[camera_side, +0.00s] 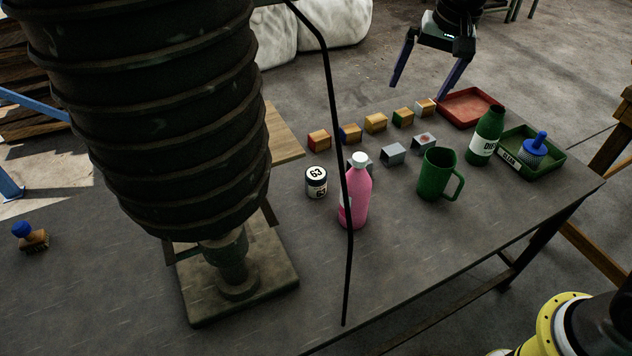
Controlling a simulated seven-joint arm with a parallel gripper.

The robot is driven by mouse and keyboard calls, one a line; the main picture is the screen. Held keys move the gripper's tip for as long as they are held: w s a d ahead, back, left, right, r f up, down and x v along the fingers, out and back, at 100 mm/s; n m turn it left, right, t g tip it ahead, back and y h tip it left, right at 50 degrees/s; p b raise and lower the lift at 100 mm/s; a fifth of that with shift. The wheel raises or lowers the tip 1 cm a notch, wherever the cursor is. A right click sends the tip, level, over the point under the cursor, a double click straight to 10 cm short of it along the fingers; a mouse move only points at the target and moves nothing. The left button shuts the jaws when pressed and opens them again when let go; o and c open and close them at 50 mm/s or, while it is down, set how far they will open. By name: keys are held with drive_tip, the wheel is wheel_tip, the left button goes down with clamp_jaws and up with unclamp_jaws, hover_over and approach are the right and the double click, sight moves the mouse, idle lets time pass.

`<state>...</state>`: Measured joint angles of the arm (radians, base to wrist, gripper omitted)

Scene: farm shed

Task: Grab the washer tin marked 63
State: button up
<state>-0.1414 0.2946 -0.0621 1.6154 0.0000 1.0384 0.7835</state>
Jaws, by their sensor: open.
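The washer tin marked 63 (316,183) is a small dark tin with a white label and a light lid that also reads 63. It stands upright on the grey table, left of a pink bottle (357,193) and apart from it. My gripper (425,91) is open and empty at the top of the view, above the table's far side. It is well up and to the right of the tin, near a red tray. Nothing hides the tin.
A thin black bent rod (336,130) crosses in front of the pink bottle. Several small blocks, a green mug (437,174), a green bottle (486,137), a red tray (469,106) and a green tray (553,163) stand to the right. A large dark ribbed column (150,110) fills the left.

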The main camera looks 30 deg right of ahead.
drive_tip(key=w+a+f+m+g, duration=0.15)
drive_tip(key=w+a+f, duration=0.25)
drive_tip(key=w+f, duration=0.45)
drive_tip(key=m+g, duration=0.1)
drive_tip(key=m, duration=0.5)
approach(316, 172)
drive_tip(key=shift+n, duration=0.25)
drive_tip(key=f, duration=0.2)
drive_tip(key=d+f, duration=0.1)
drive_tip(key=f, duration=0.2)
drive_tip(key=d+f, duration=0.1)
drive_tip(key=f, duration=0.1)
drive_tip(key=shift+w+f, duration=0.2)
drive_tip(key=shift+w, duration=0.2)
drive_tip(key=shift+s+a+f+m+g, duration=0.2)
drive_tip(key=shift+a+f, duration=0.1)
drive_tip(key=shift+a, duration=0.3)
drive_tip(key=shift+s+a+f+m+g, duration=0.1)
drive_tip(key=shift+a+f+m, duration=0.1)
drive_tip(key=shift+a+f, duration=0.4)
drive_tip(key=shift+f, duration=2.2)
drive_tip(key=c, duration=1.4)
drive_tip(key=shift+c, duration=0.2)
drive_tip(key=shift+r, duration=0.15)
